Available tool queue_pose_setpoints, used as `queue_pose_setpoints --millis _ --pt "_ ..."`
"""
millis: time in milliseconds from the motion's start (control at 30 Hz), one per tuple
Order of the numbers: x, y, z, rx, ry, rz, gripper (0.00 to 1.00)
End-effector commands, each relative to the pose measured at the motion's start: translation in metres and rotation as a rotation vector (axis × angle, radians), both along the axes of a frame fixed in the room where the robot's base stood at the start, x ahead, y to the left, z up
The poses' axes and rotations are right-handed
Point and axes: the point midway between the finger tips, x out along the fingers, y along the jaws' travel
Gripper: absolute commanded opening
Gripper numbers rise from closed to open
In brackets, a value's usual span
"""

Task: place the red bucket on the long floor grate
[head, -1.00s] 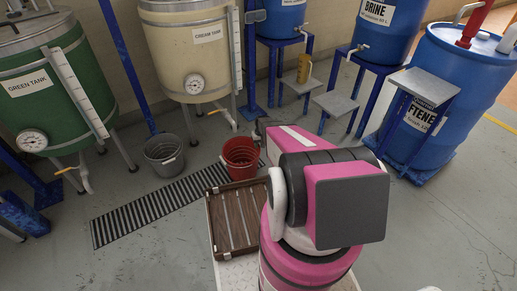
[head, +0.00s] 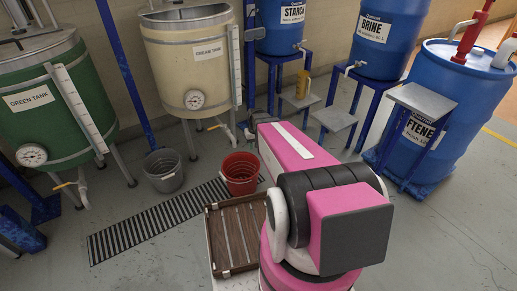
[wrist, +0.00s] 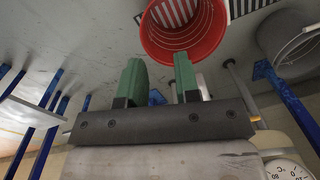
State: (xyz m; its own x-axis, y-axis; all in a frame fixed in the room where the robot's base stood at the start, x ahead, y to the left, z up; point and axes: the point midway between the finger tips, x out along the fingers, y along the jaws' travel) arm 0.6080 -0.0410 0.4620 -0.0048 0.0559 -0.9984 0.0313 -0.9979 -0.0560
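The red bucket (head: 240,174) is upright in the head view, seemingly over the right end of the long floor grate (head: 145,225). The wrist view looks into the bucket (wrist: 205,45), with grate stripes at its far side. My gripper's two green fingers (wrist: 159,80) stand apart with nothing between them. The right finger overlaps the bucket's near rim in the picture; I cannot tell if it touches. In the head view my arm hides the fingers.
A grey bucket (head: 163,171) stands left of the red one, by the grate. A brown slatted tray (head: 213,250) lies in front. The cream tank (head: 190,65) and green tank (head: 35,115) stand behind. Blue stands and barrels fill the right. Floor at lower right is clear.

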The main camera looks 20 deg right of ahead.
Motion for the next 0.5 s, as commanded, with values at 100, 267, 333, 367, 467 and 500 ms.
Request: queue_pose_setpoints --millis 100,267,333,367,467,500 --pt "-0.066 0.021 0.056 -0.023 -0.005 -0.009 0.30" --pt "-0.113 0.035 0.096 -0.045 -0.008 -0.023 0.30" --pt "-0.124 0.038 0.105 -0.051 -0.010 -0.027 0.30" --pt "-0.127 0.039 0.108 -0.053 -0.010 -0.028 0.30" --pt "-0.132 0.040 0.112 -0.057 -0.011 -0.031 0.30" --pt "-0.132 0.041 0.113 -0.057 -0.011 -0.032 0.30"
